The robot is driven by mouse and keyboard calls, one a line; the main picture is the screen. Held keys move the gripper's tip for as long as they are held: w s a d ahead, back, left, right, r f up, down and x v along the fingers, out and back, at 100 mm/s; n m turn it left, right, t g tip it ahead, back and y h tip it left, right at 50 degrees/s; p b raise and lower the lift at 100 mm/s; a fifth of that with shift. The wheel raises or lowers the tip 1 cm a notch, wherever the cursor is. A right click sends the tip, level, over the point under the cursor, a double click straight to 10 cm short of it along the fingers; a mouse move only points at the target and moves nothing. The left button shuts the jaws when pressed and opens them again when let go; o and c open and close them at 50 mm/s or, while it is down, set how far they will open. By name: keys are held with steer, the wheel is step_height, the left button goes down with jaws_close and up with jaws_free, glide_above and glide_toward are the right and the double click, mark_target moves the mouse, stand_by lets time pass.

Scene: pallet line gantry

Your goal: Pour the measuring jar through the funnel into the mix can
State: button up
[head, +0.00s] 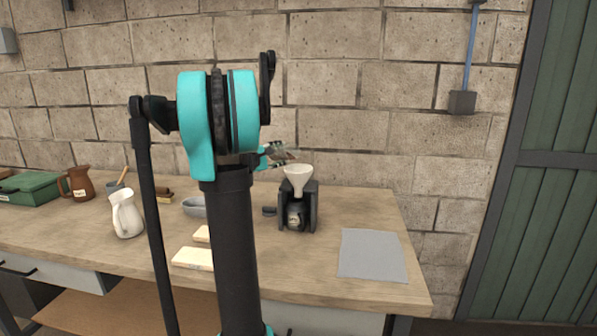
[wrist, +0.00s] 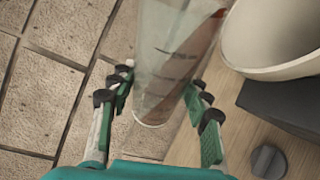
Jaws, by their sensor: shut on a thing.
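My gripper (wrist: 158,100) is shut on the clear measuring jar (wrist: 168,35), which has dark graduation marks. A reddish-brown wedge shows along the jar's right side in the wrist view; I cannot tell if any liquid is flowing. In the head view my gripper (head: 272,156) holds the jar, tilted, just above and left of the white funnel (head: 299,176). The jar's mouth is not clear. The funnel also shows in the wrist view (wrist: 262,40), right of the jar. The funnel sits over the dark mix can (head: 296,216), inside a black stand (head: 312,208).
A white jug (head: 126,216), a brown jug (head: 78,184) and a green box (head: 30,188) stand at the left. A grey bowl (head: 194,207) and pale blocks (head: 192,259) lie nearer the middle. A grey mat (head: 372,255) lies bare at the right. A brick wall backs the bench.

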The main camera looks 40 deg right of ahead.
mark_target(279, 148)
steer(key=shift+s+r+m, duration=0.65)
steer(key=shift+m, duration=0.15)
stand_by(0.7)
steer(key=shift+s+a+r+m+t+h+p, duration=0.1)
steer(key=shift+s+r+m+t+h+p, duration=0.1)
steer(key=shift+r+m+h+p, duration=0.35)
steer(key=shift+s+r+m+t+h+p, duration=0.15)
steer(key=shift+s+r+m+p, duration=0.1)
steer(key=shift+r+m, duration=0.6)
stand_by(2.8)
steer(key=shift+f+m, duration=0.15)
steer(key=shift+m, duration=0.15)
steer(key=shift+s+r+m+h, duration=0.25)
steer(key=shift+r+m, duration=0.2)
steer(key=shift+m, duration=0.25)
steer(key=shift+s+r+m+h, duration=0.15)
steer(key=shift+s+r+m, duration=0.2)
steer(key=shift+m, duration=0.35)
steer(key=f+n, duration=0.1)
steer(key=n, duration=0.1)
steer(key=w+f+n+y, duration=0.1)
steer(key=n, duration=0.1)
steer(key=shift+w+f, duration=0.15)
steer(key=shift+w, duration=0.15)
steer(key=shift+f, duration=0.1)
